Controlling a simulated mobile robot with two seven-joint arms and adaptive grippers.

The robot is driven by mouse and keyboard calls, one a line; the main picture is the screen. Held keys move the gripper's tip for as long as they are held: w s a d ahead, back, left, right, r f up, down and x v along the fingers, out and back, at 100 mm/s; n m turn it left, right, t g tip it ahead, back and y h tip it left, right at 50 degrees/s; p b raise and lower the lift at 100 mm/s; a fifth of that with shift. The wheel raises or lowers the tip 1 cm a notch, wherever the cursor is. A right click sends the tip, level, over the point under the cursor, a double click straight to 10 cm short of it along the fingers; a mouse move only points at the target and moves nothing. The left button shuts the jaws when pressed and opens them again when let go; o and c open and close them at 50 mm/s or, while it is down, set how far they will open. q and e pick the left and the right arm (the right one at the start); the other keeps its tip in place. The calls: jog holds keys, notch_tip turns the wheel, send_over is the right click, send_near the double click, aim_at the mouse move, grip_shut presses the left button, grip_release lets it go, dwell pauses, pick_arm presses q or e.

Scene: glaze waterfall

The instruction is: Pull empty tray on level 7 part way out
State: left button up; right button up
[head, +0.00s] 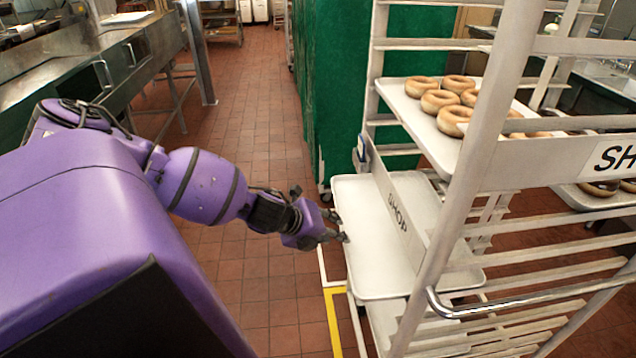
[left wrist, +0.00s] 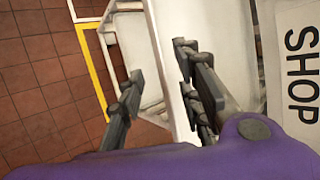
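A white empty tray (head: 375,250) sits in a tall white rack, below a tray of bagels. It sticks out to the left past the rack's posts and the SHOP panel (head: 400,205). My left gripper (head: 339,227) is at the tray's outer left edge. In the left wrist view, my left gripper (left wrist: 160,66) has its fingers spread, with the rim of the tray (left wrist: 166,40) between them. One finger is outside the rim and two are on the tray side. Contact cannot be told. My right gripper is not in view.
The bagel tray (head: 425,125) is above the empty tray. A curved metal handle (head: 470,312) crosses the lower rack rails. A green wall (head: 335,90) stands behind the rack, and a steel counter (head: 95,65) stands at the left. The tiled floor (head: 245,120) between is clear.

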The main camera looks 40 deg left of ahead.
pick_arm(q)
jog(key=d+v, duration=0.1)
jog(key=v, duration=0.7)
jog(key=shift+a, duration=0.4)
